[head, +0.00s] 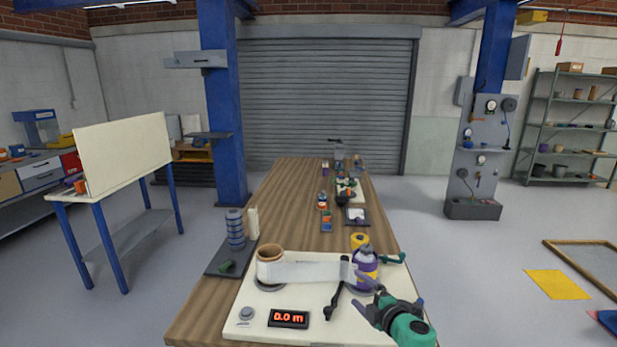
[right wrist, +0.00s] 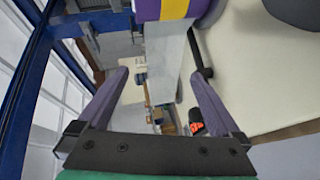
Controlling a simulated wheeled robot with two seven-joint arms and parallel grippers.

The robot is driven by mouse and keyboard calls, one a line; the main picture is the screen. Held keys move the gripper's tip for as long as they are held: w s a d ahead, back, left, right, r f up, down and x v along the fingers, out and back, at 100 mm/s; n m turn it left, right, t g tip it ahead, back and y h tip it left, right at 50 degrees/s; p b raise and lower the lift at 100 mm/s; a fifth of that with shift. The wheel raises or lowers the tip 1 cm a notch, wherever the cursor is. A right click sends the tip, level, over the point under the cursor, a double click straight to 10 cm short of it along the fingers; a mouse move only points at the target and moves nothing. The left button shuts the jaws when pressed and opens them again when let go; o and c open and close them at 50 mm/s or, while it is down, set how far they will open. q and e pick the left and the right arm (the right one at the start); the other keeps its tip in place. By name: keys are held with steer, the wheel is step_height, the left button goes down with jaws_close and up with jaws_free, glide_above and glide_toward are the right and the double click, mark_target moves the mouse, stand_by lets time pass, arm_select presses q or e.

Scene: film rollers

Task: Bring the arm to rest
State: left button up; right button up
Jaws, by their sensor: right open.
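My right gripper (head: 368,293) is open and empty beside the purple and yellow roll (head: 365,270) at the right end of the pale board (head: 255,325). A whitish film strip (head: 315,272) runs from the brown roll (head: 269,256) on the left to the purple roll. A black crank handle (head: 334,303) lies just left of the gripper. In the right wrist view the jaws (right wrist: 157,85) are spread, the purple roll (right wrist: 170,8) is at the top, and the film strip (right wrist: 185,50) shows between and beyond the fingers. My left gripper is not in view.
A display (head: 289,318) reads 0.0 m, with a grey knob (head: 246,314) next to it. A dark tray (head: 222,262) holds a stack of grey rolls (head: 235,228). Several small items stand farther along the wooden table (head: 280,195). Floor right of the table is partly clear.

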steer(key=s+d+f+m+g+h, duration=0.2)
steer(key=s+d+m+h, duration=0.7)
steer(key=s+d+m, duration=0.5)
steer(key=s+a+f+m+g+y, duration=0.2)
steer(key=s+a+m+g, duration=0.15)
steer(key=s, duration=0.85)
steer(key=s+a+f+m+g+y, duration=0.15)
steer(key=s+g, duration=0.35)
steer(key=s, duration=0.8)
step_height(320, 180, down, 25)
steer(key=s+g, duration=0.1)
steer(key=s, duration=0.2)
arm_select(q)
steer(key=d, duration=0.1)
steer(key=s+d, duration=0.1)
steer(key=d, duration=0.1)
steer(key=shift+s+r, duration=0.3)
arm_select(e)
steer(key=s+d+f+g, duration=0.1)
steer(key=s+d+f, duration=0.2)
steer(key=s+f, duration=1)
steer(key=shift+s+n+h, duration=0.3)
steer(key=shift+s+h, duration=0.05)
steer(key=shift+s, duration=0.8)
